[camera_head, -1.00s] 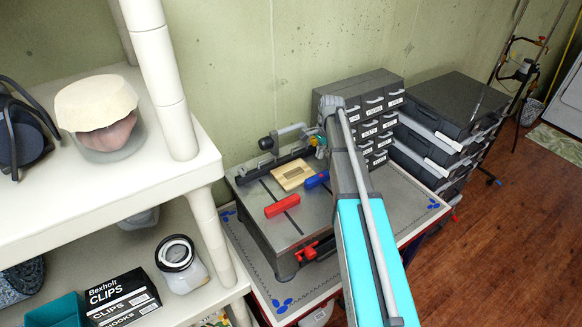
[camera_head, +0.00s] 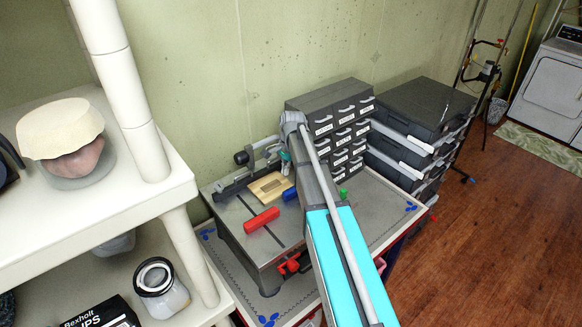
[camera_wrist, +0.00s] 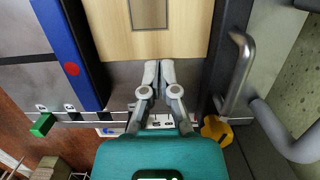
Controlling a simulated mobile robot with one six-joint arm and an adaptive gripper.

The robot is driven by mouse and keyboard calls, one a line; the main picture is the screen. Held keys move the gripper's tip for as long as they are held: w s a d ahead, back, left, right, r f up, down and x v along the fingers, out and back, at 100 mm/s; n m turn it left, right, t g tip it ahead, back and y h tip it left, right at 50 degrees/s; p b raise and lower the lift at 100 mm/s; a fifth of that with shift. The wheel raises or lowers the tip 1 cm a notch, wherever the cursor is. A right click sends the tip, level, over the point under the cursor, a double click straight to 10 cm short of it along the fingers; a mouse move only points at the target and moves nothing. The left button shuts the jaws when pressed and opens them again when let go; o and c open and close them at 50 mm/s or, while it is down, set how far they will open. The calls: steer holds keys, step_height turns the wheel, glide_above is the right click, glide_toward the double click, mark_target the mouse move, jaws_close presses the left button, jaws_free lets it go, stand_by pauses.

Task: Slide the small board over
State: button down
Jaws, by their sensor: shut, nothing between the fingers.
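The small board (camera_head: 270,186) is pale wood with a dark rectangle in its middle. It lies flat on the grey machine table (camera_head: 230,215), close to the black fence at the back. In the wrist view the board (camera_wrist: 110,30) fills the upper middle. My gripper (camera_wrist: 158,66) is shut and empty, its two fingertips together at the board's near edge. I cannot tell whether they touch it. In the head view my teal gripper (camera_head: 286,158) shows only in part, just beyond the board's right side, mostly hidden by my arm.
A small green block (camera_head: 343,191) is right of my arm. Labelled drawer cabinets (camera_head: 330,125) stand behind on the right. White shelving (camera_head: 150,190) stands at the left.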

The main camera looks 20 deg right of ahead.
mark_target(269, 187)
steer(key=a, duration=0.2)
steer(key=s+a, duration=0.1)
steer(key=a, duration=0.1)
steer(key=s+a, duration=0.1)
steer(key=a, duration=0.1)
steer(key=shift+s+a, duration=0.15)
steer(key=shift+s, duration=0.1)
steer(key=shift+a+f+b, duration=0.25)
steer(key=shift+f+b, duration=0.05)
steer(key=shift+d+f+b, duration=0.1)
steer(key=shift+f+b, duration=0.3)
steer(key=shift+s, duration=0.15)
steer(key=shift+s, duration=0.1)
steer(key=w+d, duration=0.1)
steer(key=d, duration=0.2)
steer(key=w+d, duration=0.1)
steer(key=d, duration=0.2)
steer(key=w+d, duration=0.1)
steer(key=d, duration=0.1)
steer(key=shift+w+d, duration=0.25)
steer(key=shift+d, duration=0.15)
